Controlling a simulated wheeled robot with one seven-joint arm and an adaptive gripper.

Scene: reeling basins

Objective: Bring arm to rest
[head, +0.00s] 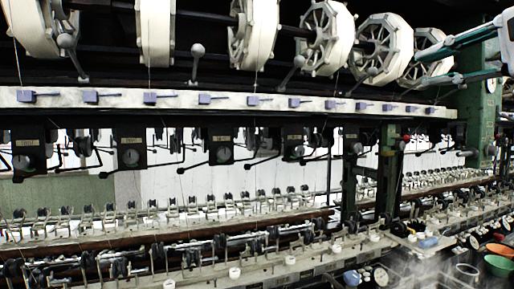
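My gripper does not show in the head view, so its state and what it may hold are hidden. No part that I can surely call my arm is visible. A long reeling machine fills the view, with a pale horizontal rail (225,99) carrying several small purple pieces across it.
Large white reels (325,38) hang along the top. Dark boxes (130,146) hang below the rail. A green post (478,115) stands at right, with pale teal bars (470,37) beside it. An orange bowl (501,249) and green bowl (498,266) sit lower right, near steam.

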